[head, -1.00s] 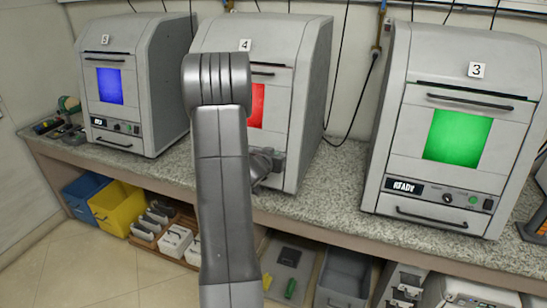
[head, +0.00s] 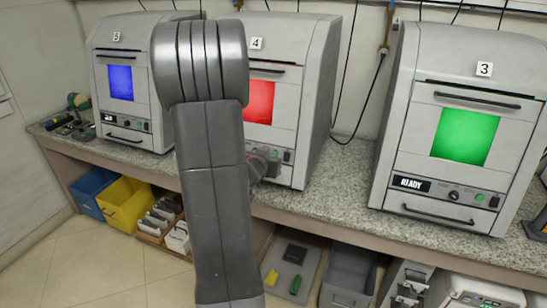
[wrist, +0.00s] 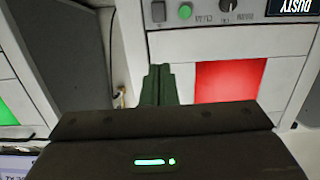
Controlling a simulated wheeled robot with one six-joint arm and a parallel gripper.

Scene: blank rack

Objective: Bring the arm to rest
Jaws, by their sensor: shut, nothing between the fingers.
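My arm rises in the middle of the head view, bent at a large grey joint near the top, and covers the left part of machine 4 (head: 310,90). My gripper is mostly hidden behind the arm there; a grey part of the arm's end shows in front of machine 4's lower panel. In the wrist view my gripper (wrist: 158,72) points at machine 4's front, its two dark green fingers together with nothing between them. Beside them are a red window (wrist: 228,82) and a label (wrist: 297,6) reading DUSTY.
Machine 5 (head: 165,50) with a blue window stands at the left. Machine 3 (head: 455,60), with a green window and a READY label, stands at the right. All stand on a speckled counter (head: 340,205). A blue bin (head: 92,188) and a yellow bin (head: 126,200) are below.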

